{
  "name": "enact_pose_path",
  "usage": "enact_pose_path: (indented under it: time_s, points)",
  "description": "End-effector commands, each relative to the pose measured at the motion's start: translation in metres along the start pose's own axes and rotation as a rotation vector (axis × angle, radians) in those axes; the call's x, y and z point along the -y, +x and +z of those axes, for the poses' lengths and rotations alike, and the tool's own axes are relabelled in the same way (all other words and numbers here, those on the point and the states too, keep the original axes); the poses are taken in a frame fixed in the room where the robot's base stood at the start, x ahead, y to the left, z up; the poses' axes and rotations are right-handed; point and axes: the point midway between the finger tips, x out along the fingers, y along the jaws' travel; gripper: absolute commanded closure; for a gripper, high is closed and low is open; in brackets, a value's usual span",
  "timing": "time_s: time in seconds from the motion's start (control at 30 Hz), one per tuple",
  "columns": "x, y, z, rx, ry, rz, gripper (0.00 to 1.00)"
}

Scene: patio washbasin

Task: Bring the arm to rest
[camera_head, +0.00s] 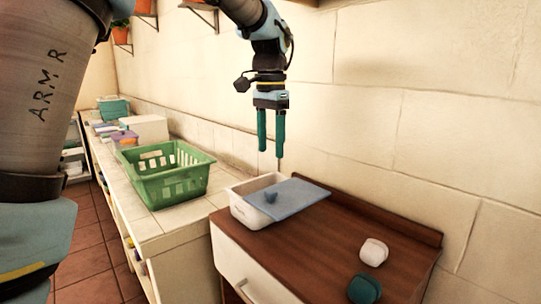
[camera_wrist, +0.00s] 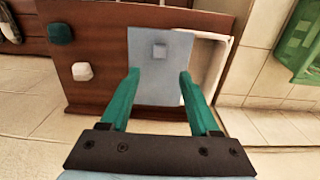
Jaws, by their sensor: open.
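My gripper (camera_head: 271,152) hangs from my arm in the upper middle of the head view, fingers pointing down. It is open and empty, in the air above the wooden cabinet. In the wrist view my gripper (camera_wrist: 152,88) shows its two green fingers apart, with nothing between them. Below it lies a grey-blue lid (camera_head: 300,196) with a small knob, partly covering a white tub (camera_head: 242,211). The lid (camera_wrist: 160,80) and the edge of the tub (camera_wrist: 208,62) also show in the wrist view.
A white rounded block (camera_head: 374,251) and a dark teal one (camera_head: 364,289) lie on the wooden cabinet top (camera_head: 335,235). A green basket (camera_head: 165,175) stands on the tiled counter at left. A stone wall (camera_head: 400,110) rises behind my gripper.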

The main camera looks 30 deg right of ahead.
Motion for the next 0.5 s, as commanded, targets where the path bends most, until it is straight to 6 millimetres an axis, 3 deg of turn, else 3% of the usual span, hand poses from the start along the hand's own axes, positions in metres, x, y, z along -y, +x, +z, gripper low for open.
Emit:
enact_pose_path:
  time_s: [0.5]
  points:
    - [0.0042,0.0023,0.0047,0.0,-0.016,0.0,0.38]
